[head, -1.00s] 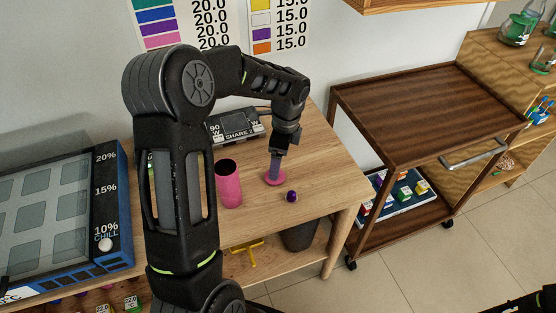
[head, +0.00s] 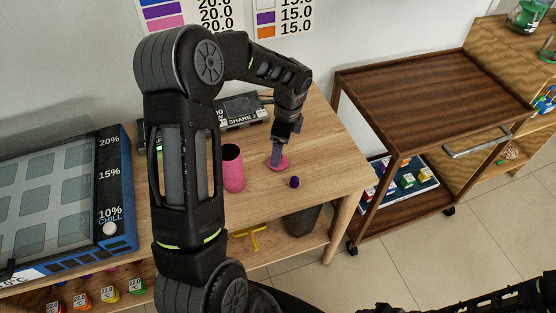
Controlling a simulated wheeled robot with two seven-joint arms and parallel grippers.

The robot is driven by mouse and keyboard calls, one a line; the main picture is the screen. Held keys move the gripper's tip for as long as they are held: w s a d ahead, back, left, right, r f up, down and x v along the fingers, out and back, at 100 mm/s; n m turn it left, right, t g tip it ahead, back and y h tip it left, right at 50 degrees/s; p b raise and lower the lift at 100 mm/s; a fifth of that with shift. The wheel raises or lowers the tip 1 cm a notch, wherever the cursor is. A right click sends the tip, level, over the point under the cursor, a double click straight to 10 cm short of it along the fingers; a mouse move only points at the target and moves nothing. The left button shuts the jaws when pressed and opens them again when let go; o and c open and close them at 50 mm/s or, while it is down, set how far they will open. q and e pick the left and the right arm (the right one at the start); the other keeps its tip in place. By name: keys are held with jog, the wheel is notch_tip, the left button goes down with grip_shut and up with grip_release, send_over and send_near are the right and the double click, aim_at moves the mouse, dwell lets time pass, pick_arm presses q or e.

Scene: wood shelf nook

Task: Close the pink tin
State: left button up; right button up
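The pink tin (head: 233,170) stands upright on the wooden table, with its dark open top uncovered. A round pink lid (head: 284,164) lies on the table to the right of the tin. My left gripper (head: 277,157) points down at the lid, its fingertips at the lid's middle. The fingers overlap in this view, so I cannot tell whether they are open or shut on the lid. Part of my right arm shows at the bottom right edge; its gripper cannot be made out.
A small purple object (head: 295,182) sits on the table just right of and in front of the lid. A display box (head: 240,110) stands behind the tin. A large blue-edged panel (head: 120,190) is on the left. A brown cart (head: 420,100) stands to the right.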

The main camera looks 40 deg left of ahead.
aim_at(284, 163)
pick_arm(q)
jog(key=shift+f, duration=0.1)
jog(key=f, duration=0.1)
jog(key=f+p, duration=0.1)
jog(key=f, duration=0.3)
jog(key=shift+a+p, duration=0.35)
jog(key=shift+a, duration=0.05)
jog(key=shift+c, duration=0.3)
jog(key=c, duration=1.3)
